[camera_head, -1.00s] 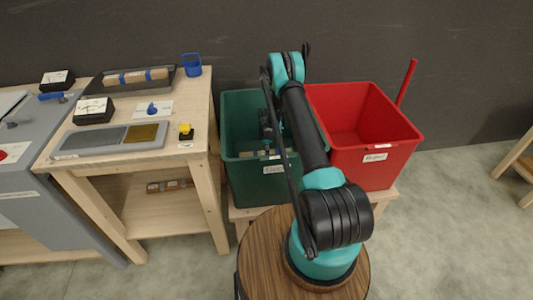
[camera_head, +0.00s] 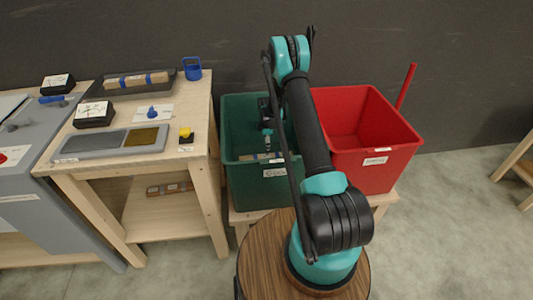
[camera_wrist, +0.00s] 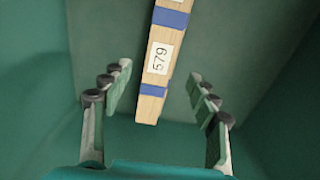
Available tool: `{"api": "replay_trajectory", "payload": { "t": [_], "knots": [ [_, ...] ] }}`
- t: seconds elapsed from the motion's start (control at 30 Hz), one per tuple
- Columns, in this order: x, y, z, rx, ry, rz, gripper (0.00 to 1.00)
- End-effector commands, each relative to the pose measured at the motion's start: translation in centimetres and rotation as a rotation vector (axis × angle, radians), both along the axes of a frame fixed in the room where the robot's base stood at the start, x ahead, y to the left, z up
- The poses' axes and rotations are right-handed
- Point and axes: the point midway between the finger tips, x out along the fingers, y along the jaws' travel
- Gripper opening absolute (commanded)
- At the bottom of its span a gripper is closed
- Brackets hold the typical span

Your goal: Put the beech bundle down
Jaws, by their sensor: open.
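My gripper (camera_wrist: 157,77) is open, with one finger on each side of the bundle's near end and visible gaps to both. In the head view my gripper (camera_head: 267,143) hangs inside the bin above the bundle, partly hidden by my arm.
A red bin (camera_head: 402,150) stands right of the green one. On the wooden table (camera_head: 195,110) at left are a dark tray (camera_head: 106,90) with another banded bundle, a grey two-panel tray (camera_head: 110,140) and a blue holder (camera_head: 192,68). Another bundle (camera_head: 168,188) lies on the lower shelf.

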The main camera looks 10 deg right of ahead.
Motion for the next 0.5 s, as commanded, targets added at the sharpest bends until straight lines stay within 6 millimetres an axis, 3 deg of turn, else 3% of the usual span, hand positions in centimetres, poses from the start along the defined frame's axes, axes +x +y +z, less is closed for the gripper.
{"api": "replay_trajectory", "payload": {
  "t": [0.1,0.37,0.5],
  "knots": [
    [0.0,0.0,2.1,0.000,0.000,0.000,0.60],
    [-0.1,0.0,4.5,0.000,-0.001,-0.003,0.60],
    [-0.7,-0.2,6.7,0.001,-0.012,-0.052,0.60]
  ]
}}
